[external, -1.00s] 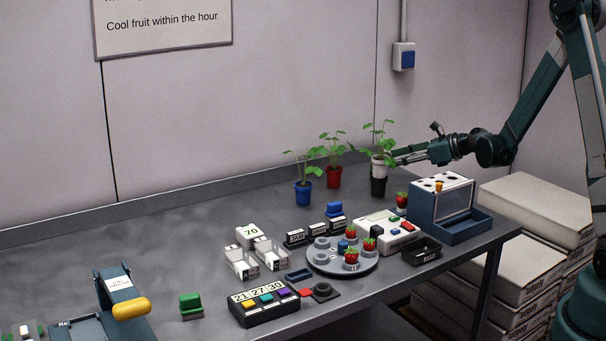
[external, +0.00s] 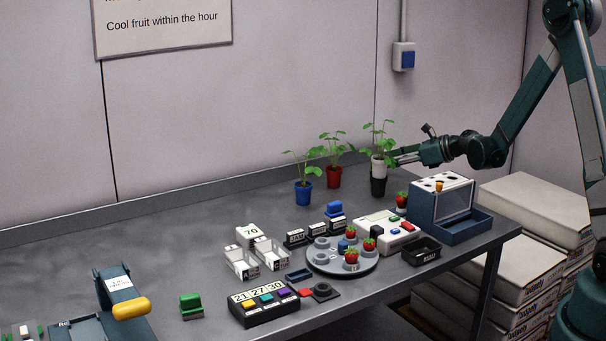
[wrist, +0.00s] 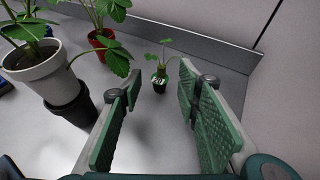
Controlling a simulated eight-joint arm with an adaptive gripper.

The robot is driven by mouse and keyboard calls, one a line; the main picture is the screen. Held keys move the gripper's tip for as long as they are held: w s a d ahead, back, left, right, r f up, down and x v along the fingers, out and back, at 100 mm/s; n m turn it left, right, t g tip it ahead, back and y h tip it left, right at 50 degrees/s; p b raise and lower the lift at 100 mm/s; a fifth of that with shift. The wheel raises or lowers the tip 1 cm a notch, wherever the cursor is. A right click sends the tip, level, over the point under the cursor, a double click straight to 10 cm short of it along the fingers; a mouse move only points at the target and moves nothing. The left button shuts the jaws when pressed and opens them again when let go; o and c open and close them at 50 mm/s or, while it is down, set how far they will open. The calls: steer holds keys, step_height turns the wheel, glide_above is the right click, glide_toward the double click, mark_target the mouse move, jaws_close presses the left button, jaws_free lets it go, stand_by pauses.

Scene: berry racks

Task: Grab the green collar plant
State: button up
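A small seedling (wrist: 158,79) in a dark pot with a pale label stands on the bench in the wrist view. Some green shows at the top of its pot, but it is too small to tell whether that is a collar. My gripper (wrist: 160,84) is open, with its green padded fingers on either side of the view. The seedling appears beyond the fingertips, in line with the gap, and nothing is held. In the external view my gripper (external: 397,160) is just right of the white-potted plant (external: 378,162). I cannot make out the small seedling there.
The white-potted plant (wrist: 35,71) sits on a black base left of my fingers. A red-potted plant (external: 334,176) and a blue-potted plant (external: 303,192) stand further left. The blue box (external: 427,207) stands in front of my arm. The wall ledge (wrist: 206,48) runs behind the seedling.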

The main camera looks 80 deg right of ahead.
steer(key=b+x, duration=0.1)
steer(key=x, duration=0.2)
steer(key=shift+f, duration=0.15)
steer(key=shift+x, duration=0.8)
steer(key=shift+c, duration=0.6)
steer(key=c, duration=0.9)
steer(key=shift+o, duration=0.2)
